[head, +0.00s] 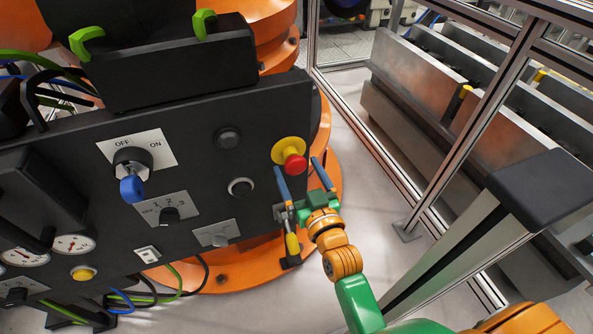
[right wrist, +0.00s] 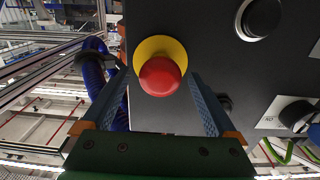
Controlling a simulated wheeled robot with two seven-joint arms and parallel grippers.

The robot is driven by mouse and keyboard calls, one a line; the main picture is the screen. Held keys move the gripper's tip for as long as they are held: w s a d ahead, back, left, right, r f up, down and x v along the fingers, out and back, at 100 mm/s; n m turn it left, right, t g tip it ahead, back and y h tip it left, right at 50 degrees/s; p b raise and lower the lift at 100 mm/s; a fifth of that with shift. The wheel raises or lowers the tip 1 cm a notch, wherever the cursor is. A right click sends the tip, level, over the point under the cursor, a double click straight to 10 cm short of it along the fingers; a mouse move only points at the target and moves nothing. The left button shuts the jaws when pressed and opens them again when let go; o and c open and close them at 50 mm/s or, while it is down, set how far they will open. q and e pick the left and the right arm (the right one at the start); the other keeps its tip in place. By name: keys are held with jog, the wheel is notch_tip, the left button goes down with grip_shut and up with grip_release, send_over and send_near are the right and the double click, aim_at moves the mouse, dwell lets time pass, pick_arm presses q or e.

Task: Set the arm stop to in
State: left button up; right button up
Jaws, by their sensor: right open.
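The arm stop is a red mushroom button (head: 295,164) on a yellow collar, at the right edge of the black panel. The red button (right wrist: 161,77) and its yellow collar also show large in the right wrist view. My right gripper (head: 297,168) is open, with its two blue fingers pointing at the button. In the right wrist view the fingers of the right gripper (right wrist: 155,80) stand to the left and right of the button, apart from it. I cannot tell whether the button is in or out. My left gripper is not in view.
The black panel (head: 110,235) also carries an OFF/ON switch with a blue key (head: 131,188), a numbered selector (head: 168,215), black round knobs and a yellow button (head: 83,274). A yellow-handled lever (head: 292,244) hangs below the stop. A metal-framed fence (head: 450,150) stands right.

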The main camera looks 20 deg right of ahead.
jog(key=shift+w, duration=0.2)
grip_shut()
jog(key=shift+w+r+p, duration=0.15)
jog(key=shift+w+p, duration=0.2)
jog(key=shift+w, duration=0.3)
jog(key=shift+c, duration=1.7)
grip_release()
jog(key=o, duration=0.3)
jog(key=shift+o, duration=0.2)
jog(key=shift+w, duration=0.2)
